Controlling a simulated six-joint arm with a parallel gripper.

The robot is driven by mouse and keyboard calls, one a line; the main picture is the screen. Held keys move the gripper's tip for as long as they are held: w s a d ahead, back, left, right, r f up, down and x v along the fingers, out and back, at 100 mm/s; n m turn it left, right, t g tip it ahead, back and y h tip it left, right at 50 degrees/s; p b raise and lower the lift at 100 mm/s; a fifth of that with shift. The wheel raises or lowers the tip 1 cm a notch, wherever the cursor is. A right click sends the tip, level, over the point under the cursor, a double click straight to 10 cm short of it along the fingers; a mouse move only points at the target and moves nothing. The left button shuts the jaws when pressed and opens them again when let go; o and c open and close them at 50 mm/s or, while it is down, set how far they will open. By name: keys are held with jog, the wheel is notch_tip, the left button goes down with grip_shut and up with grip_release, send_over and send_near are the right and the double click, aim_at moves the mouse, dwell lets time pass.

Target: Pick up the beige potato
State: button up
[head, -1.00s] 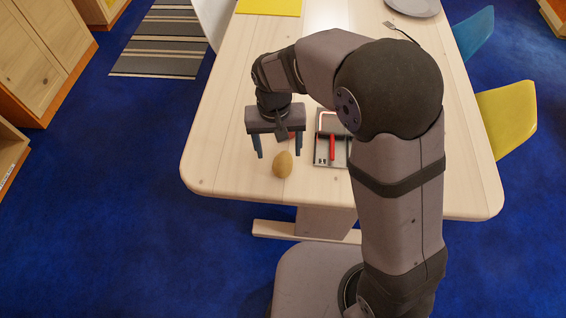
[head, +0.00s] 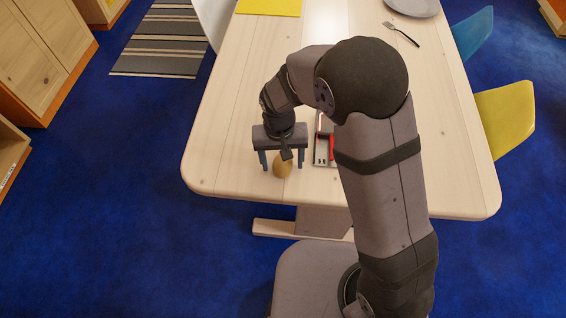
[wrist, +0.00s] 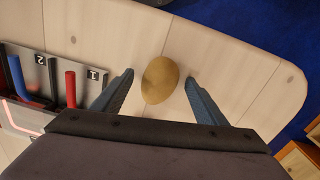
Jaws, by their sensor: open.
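The beige potato (head: 282,168) is on the light wooden table (head: 228,150), near its front edge. In the wrist view the potato (wrist: 160,80) is a brownish-yellow oval between and slightly beyond the fingertips. My gripper (head: 282,163) is open, with one finger on each side of the potato. In the wrist view my gripper (wrist: 160,74) shows a gap between each finger and the potato, wider on the left. Part of the potato's top is hidden by my gripper in the head view.
A grey tray (wrist: 58,58) marked with numbers, holding red and blue rods, lies close beside the potato. A fork (head: 402,34), a grey plate (head: 413,6) and a yellow mat (head: 268,7) lie farther back.

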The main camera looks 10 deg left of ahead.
jog(key=c, duration=1.1)
jog(key=shift+c, duration=0.2)
notch_tip(320, 180, up, 10)
jog(key=shift+b, duration=0.35)
